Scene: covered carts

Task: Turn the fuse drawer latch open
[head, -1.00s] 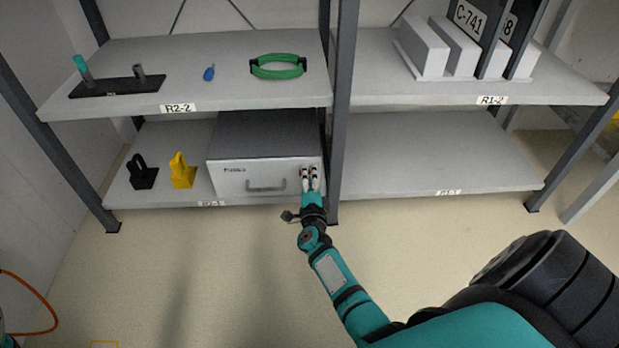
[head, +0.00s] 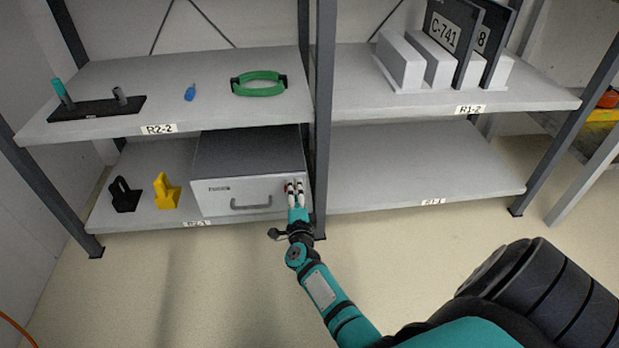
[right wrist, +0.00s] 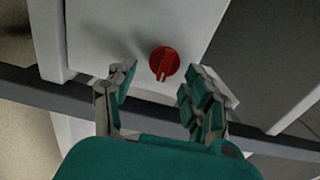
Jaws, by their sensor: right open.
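The fuse drawer (head: 222,199) is a light grey front with a bar handle (head: 251,203) in a dark-topped box on the lower left shelf. Its latch (right wrist: 164,62) is a round red knob with a ridge, on the drawer front near its right edge. My right gripper (head: 295,186) is at the right end of the drawer front. In the right wrist view the right gripper (right wrist: 160,88) is open, with one finger on each side of the red knob and a gap to both. In the head view the fingers mostly hide the knob. My left gripper is not in view.
A shelf post (head: 322,120) stands just right of the drawer. A yellow holder (head: 166,191) and a black holder (head: 124,195) stand left of the box. The upper shelf (head: 215,112) overhangs it. The lower right shelf (head: 420,170) is bare.

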